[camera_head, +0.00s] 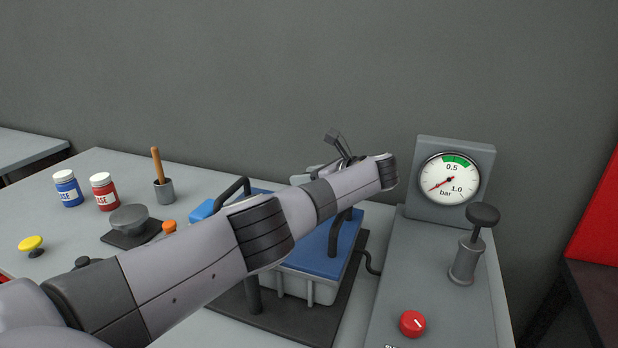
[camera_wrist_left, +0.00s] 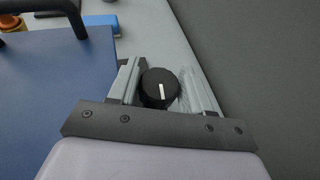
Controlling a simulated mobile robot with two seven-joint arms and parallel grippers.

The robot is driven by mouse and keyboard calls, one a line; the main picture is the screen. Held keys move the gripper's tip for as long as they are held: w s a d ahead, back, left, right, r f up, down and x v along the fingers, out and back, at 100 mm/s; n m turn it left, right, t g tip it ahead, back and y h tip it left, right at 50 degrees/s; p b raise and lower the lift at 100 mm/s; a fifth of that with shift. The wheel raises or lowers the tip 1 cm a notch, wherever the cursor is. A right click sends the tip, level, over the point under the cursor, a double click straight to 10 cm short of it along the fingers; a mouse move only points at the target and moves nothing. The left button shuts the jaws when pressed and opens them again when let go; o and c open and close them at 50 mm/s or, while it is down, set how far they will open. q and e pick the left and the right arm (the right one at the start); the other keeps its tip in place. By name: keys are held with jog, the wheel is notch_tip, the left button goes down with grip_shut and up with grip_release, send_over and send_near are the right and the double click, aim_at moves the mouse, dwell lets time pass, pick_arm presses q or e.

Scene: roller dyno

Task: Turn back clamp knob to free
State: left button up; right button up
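The clamp knob (camera_wrist_left: 160,88) is round and black with a white line on its top, and shows in the left wrist view. It sits between the two pale fingers of my left gripper (camera_wrist_left: 163,84), which appear to press against its sides. The white line points roughly toward the gripper's base. In the head view my left arm crosses the blue-topped fixture, with the left gripper (camera_head: 338,146) only partly visible behind the wrist. The knob is hidden there. My right gripper is not in view.
A pressure gauge (camera_head: 450,181), a black-topped plunger (camera_head: 470,246) and a red knob (camera_head: 412,323) are on the right-hand panel. The blue-topped fixture (camera_head: 318,252) has black handles. Blue (camera_head: 67,188) and red (camera_head: 104,191) jars, a brush pot (camera_head: 164,191) and a yellow button (camera_head: 31,244) are at left.

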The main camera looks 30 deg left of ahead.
pick_arm(q)
jog(key=shift+o, duration=1.3)
jog(key=shift+r, duration=0.15)
jog(key=v, duration=0.7)
